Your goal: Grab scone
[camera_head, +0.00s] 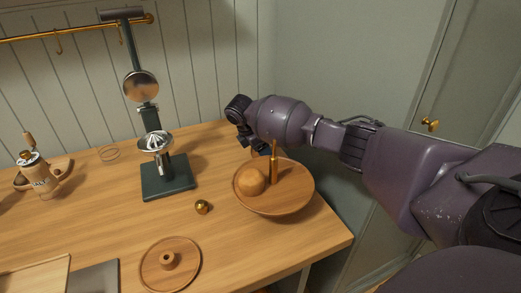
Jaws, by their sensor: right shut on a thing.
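A round golden-brown bun, which looks like the scone (249,181), sits at the left inside a shallow wooden bowl (292,203). A gold post (274,168) stands up in the bowl just right of the scone, and its top meets my arm. My right gripper (254,148) is above and slightly behind the scone, with a small gap showing between them. Its dark fingers are small and partly covered by my purple wrist. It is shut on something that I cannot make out. My left gripper is not in view.
A dark green juicer stand (168,178) is left of the bowl. A small gold ball (202,207) and a round wooden plate (184,277) lie nearer the front. The table's right edge is close to the bowl.

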